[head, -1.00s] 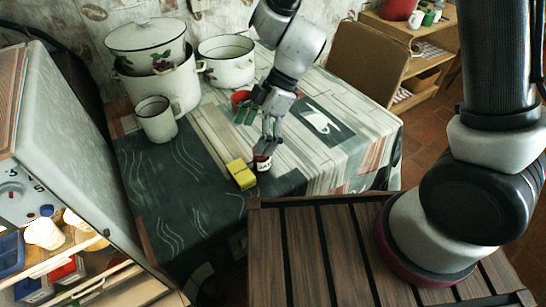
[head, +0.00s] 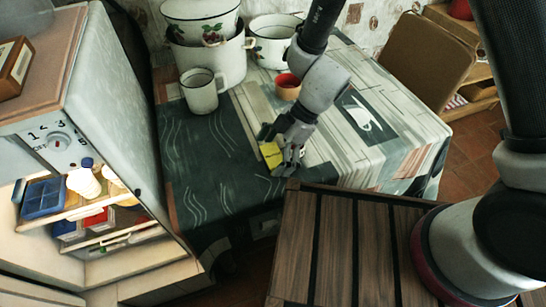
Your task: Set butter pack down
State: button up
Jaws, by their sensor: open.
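The butter pack, seen as a yellow block (head: 271,155), is near the front edge of the dark part of the tablecloth. My gripper (head: 287,168) is low at the same edge, fingers pointing down, just right of the yellow block and partly in front of it. The gripper is open. I cannot tell whether a finger touches the block. The gap between the fingers is mostly hidden by the hand.
A red cup (head: 288,87) stands behind the gripper. A white mug (head: 201,92), a large pot (head: 212,62) and a smaller pot (head: 272,43) stand at the back. The open fridge (head: 110,110) is at left. The dark cloth left of the gripper is clear.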

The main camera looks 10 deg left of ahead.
jog(key=c, duration=1.3)
jog(key=shift+r, duration=0.1)
